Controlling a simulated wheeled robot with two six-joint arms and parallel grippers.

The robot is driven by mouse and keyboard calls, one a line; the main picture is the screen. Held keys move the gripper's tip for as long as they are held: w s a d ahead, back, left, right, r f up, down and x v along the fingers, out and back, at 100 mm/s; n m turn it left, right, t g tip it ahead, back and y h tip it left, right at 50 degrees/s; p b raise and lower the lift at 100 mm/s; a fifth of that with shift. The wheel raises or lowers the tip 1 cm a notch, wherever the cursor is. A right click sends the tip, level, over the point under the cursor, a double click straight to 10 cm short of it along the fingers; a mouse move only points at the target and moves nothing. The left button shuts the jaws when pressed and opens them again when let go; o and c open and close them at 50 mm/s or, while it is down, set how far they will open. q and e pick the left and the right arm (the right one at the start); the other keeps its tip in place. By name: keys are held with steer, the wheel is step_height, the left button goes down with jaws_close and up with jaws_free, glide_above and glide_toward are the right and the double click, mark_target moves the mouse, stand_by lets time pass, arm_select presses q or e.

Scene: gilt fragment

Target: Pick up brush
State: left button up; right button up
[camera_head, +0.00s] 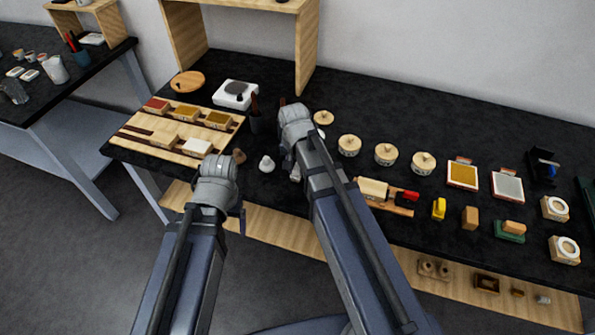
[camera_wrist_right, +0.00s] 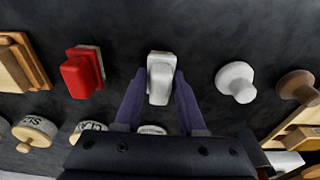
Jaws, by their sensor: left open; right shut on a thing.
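My right gripper (camera_wrist_right: 160,97) is shut on a small white block-shaped thing (camera_wrist_right: 160,70), with one dark purple finger on each side of it, close to the black tabletop. I cannot tell whether this is the brush. In the head view the right arm hides most of it; a white bit (camera_head: 295,173) shows at the arm's left edge. My left gripper (camera_head: 241,219) is open and mostly hidden under its wrist, near the table's front edge. No brush shows plainly; a dark cup (camera_head: 256,122) with a dark red-brown upright thing stands left of my right arm.
A white knob-shaped thing (camera_wrist_right: 236,82) and a brown one (camera_wrist_right: 297,87) stand on one side of the right gripper, a red block (camera_wrist_right: 82,74) on the other. Lidded jars (camera_head: 385,154) line the right. A wooden tray (camera_head: 137,124) lies left; a shelf (camera_head: 306,50) stands behind.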

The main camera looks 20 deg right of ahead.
jaws_close()
steer(key=shift+r, duration=0.1)
step_height(320, 180, up, 10)
steer(key=p, duration=1)
steer(key=shift+o, duration=2.1)
jaws_free()
jaws_close()
